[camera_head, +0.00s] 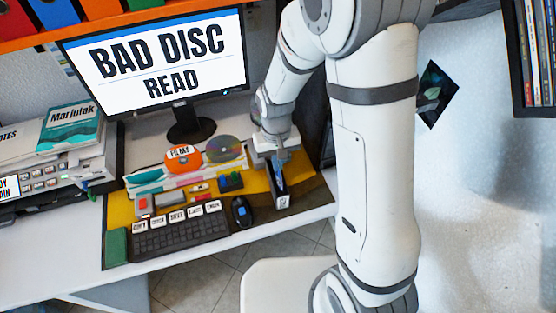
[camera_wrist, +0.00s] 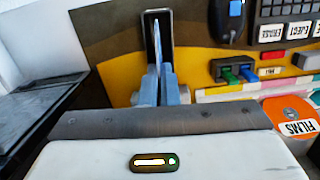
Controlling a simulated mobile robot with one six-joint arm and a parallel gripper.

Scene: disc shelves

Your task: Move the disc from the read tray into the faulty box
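My gripper (camera_head: 277,152) points down over the right end of the desk, above a narrow dark box (camera_head: 282,201) with a pale label on its front. In the wrist view the gripper's fingers (camera_wrist: 157,86) are close together, and a thin bluish disc edge (camera_wrist: 156,42) shows between them, reaching into the narrow box, whose rim (camera_wrist: 146,22) is pale. The disc appears upright and edge-on; its lower part is hidden in the box. I cannot read the box label, and I cannot make out a read tray for certain.
The monitor (camera_head: 165,66) reads "BAD DISC READ". An orange disc (camera_head: 183,158) marked "FILMS" and a shiny grey disc (camera_head: 224,149) stand left of my gripper.

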